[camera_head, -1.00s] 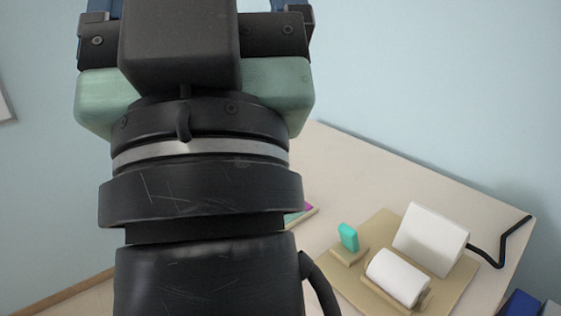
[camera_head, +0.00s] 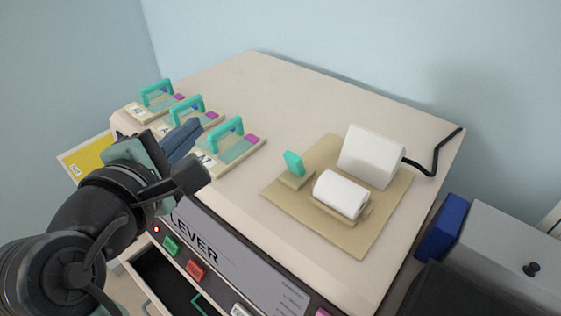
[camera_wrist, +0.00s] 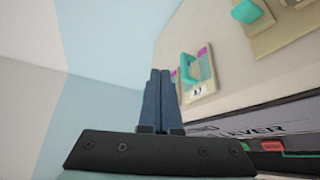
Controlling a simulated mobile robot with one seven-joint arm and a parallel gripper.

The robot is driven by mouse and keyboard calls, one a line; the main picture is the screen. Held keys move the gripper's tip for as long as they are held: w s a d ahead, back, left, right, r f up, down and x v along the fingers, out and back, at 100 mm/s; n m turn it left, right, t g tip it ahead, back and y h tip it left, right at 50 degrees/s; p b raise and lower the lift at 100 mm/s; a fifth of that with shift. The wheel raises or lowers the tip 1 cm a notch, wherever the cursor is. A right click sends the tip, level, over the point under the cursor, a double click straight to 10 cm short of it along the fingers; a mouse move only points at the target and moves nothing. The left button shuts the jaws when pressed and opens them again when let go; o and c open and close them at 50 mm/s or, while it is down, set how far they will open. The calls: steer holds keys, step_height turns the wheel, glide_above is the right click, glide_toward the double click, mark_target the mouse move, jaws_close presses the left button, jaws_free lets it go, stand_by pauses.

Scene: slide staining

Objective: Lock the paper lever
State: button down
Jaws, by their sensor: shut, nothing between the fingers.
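A small teal upright lever (camera_head: 293,163) stands on a tan base board (camera_head: 345,238), beside a white paper roll (camera_head: 341,193) and in front of a white block (camera_head: 371,156). Nothing touches this lever. My gripper (camera_head: 195,127) is at the left front of the worktop, well left of the lever, near the labelled plates with teal handles. Its blue fingers are together and empty, and they show in the wrist view (camera_wrist: 159,85).
Three plates with teal arched handles, (camera_head: 158,91), (camera_head: 187,106) and (camera_head: 225,132), line the left of the worktop. A panel (camera_head: 230,248) reading "LEVER" with buttons faces front. A black cable (camera_head: 432,160) runs right. The back of the worktop is clear.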

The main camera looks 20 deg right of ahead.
steer(key=s+d+f+n+g+h, duration=0.1)
steer(key=s+f+n+g+h, duration=0.3)
steer(key=s+f+n+g, duration=0.2)
step_height(320, 180, down, 3)
steer(key=shift+s+d+r+n+p, duration=0.2)
steer(key=shift+s+n+p, duration=0.25)
steer(key=shift+s+n, duration=0.4)
steer(key=shift+w, duration=0.15)
steer(key=p, duration=0.2)
glide_toward(292, 166)
steer(key=f, duration=0.1)
steer(key=d+f, duration=0.1)
steer(key=f, duration=0.1)
steer(key=shift+w+d+f, duration=0.2)
steer(key=shift+w+f, duration=0.05)
steer(key=shift+w, duration=0.15)
steer(key=shift+w+d+r+p, duration=0.25)
steer(key=shift+w+d+p, duration=0.1)
steer(key=shift+d, duration=0.15)
steer(key=shift+w+d+r+p, duration=0.2)
steer(key=shift+w+d+p, duration=0.15)
steer(key=shift+d, duration=0.15)
steer(key=shift+w+d+r, duration=0.15)
steer(key=shift+w+d, duration=0.25)
steer(key=shift+d, duration=0.2)
